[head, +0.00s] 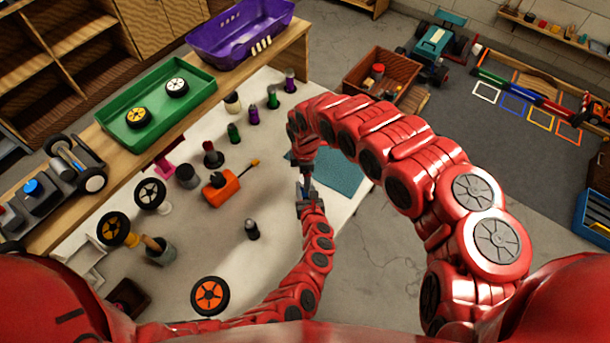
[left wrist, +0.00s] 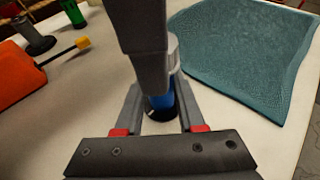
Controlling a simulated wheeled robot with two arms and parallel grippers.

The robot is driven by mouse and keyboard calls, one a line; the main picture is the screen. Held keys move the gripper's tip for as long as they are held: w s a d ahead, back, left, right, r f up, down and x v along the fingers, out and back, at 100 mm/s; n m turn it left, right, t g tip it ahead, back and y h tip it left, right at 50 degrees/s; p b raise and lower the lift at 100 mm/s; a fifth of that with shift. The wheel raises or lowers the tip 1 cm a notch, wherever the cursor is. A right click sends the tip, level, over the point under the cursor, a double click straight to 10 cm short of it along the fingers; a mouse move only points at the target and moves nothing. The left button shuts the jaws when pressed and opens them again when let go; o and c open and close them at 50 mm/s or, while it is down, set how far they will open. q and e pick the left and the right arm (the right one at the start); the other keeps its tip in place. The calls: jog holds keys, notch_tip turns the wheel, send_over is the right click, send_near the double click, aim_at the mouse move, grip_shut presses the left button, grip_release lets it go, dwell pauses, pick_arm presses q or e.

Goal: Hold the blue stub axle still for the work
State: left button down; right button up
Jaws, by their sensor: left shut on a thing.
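The blue stub axle (left wrist: 160,103) stands between the fingers of my left gripper (left wrist: 158,108) in the left wrist view, mostly hidden behind a dark grey finger. My left gripper (head: 304,190) is shut on it, low over the white table top beside the teal mat. My right gripper (head: 306,170) comes down from above, right at the axle; its dark finger also shows in the left wrist view (left wrist: 150,75). I cannot tell whether the right gripper is open or shut, or whether it touches the axle. In the head view the grippers hide the axle.
A teal mat (head: 342,176) lies just right of the grippers. An orange tool (head: 220,190) with a yellow tip lies to the left. Several small posts and wheels stand across the white table. A green tray (head: 155,137) and purple bin (head: 225,40) sit on the wooden bench behind.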

jog(key=shift+f, duration=0.25)
grip_shut()
